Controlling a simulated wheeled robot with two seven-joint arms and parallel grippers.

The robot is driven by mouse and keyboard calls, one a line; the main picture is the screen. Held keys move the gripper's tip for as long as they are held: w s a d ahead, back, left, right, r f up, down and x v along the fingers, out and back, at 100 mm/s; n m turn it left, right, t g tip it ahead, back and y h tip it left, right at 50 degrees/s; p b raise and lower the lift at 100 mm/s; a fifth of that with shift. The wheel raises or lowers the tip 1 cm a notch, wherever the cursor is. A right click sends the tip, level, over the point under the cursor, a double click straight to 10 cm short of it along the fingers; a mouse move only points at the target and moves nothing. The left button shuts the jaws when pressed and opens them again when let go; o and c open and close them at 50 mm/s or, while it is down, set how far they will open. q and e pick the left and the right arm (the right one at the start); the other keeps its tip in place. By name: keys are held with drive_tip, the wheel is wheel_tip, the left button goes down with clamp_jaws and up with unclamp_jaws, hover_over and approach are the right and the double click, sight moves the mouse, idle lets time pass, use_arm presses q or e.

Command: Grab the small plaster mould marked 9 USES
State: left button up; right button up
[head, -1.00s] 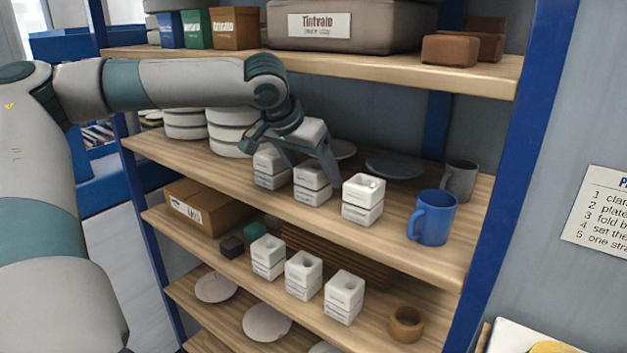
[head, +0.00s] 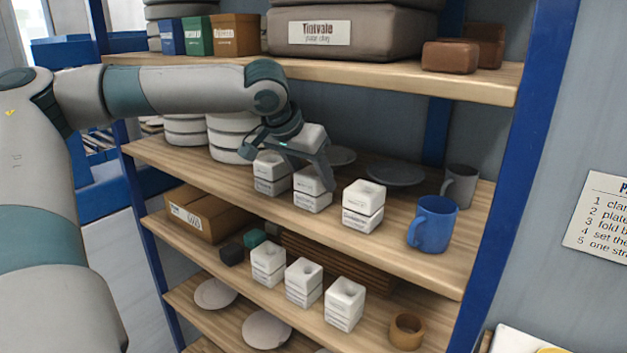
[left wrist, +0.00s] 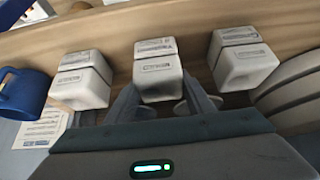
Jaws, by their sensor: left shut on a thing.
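Three small white plaster moulds, each a stack of two blocks with small front labels, stand in a row on the middle shelf: left mould (head: 271,174), middle mould (head: 312,190) and right mould (head: 362,207). The label print is too small to read. My left gripper (head: 310,178) is shut on the middle mould from behind and above, one finger on each side. In the left wrist view the middle mould (left wrist: 158,76) sits between the fingers, with the other two moulds (left wrist: 80,82) (left wrist: 240,60) apart on either side. My right gripper is out of view.
A blue mug (head: 433,224) and a grey mug (head: 460,185) stand at the shelf's right. Dark plates (head: 395,173) lie behind, and round white moulds (head: 230,138) stand at left. Several similar white moulds (head: 304,282) stand on the shelf below. The upper shelf (head: 400,80) hangs close above.

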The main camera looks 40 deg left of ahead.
use_arm(q)
drive_tip(key=shift+r+b, duration=0.1)
drive_tip(key=shift+b, duration=0.35)
drive_tip(key=shift+s+r, duration=0.1)
drive_tip(key=s+d+b, duration=0.2)
drive_tip(key=s+b, duration=0.6)
drive_tip(key=s, duration=0.9)
drive_tip(key=shift+s+b, duration=0.35)
drive_tip(key=shift+s, duration=0.05)
